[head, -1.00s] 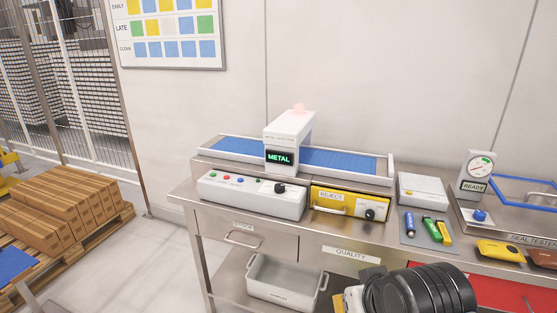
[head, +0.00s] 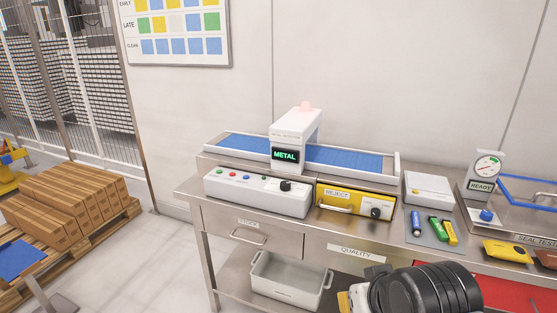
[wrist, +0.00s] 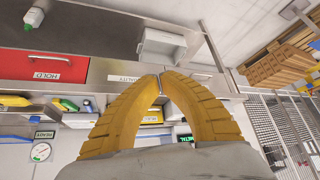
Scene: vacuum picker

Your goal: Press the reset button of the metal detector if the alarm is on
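The white metal detector (head: 290,126) stands over a blue conveyor belt (head: 345,158) on the steel bench. Its display (head: 285,155) reads METAL in green. The lamp (head: 304,106) on top looks pinkish red. In front is a white control box (head: 256,194) with small green, red and blue buttons and a black knob (head: 285,186); its labels are too small to read. My gripper (wrist: 160,74) shows in the wrist view with its yellow fingertips together and nothing visible between them. It is apart from the buttons; the wrist picture is upside down.
A yellow REJECT box (head: 340,197) stands right of the control box. Farther right are a white box (head: 428,187), several small tools and a gauge (head: 487,172) marked READY. A grey bin (head: 290,282) sits on the lower shelf. Cartons (head: 65,205) on a pallet stand left; floor between is clear.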

